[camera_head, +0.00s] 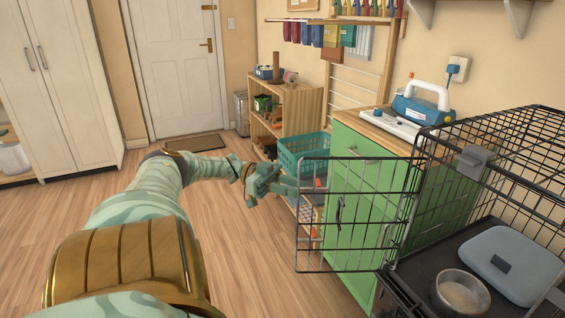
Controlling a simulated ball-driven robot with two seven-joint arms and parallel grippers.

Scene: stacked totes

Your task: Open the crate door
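A black wire crate (520,150) stands at the right. Its wire door (340,272) is swung out to the left, away from the crate's front, so the opening is uncovered. A small dark latch handle (339,212) is on the door. My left gripper (288,187) is at the door's outer left edge, near its upper part. Its fingers reach that edge, but I cannot tell whether they touch it or how far apart they are. My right gripper is not in view.
Inside the crate are a metal bowl (461,294) and a grey-blue cushion (512,262) on a dark tray. Behind the door stand a green cabinet (345,144) and a teal basket (303,150). The wooden floor (240,255) left of the door is clear.

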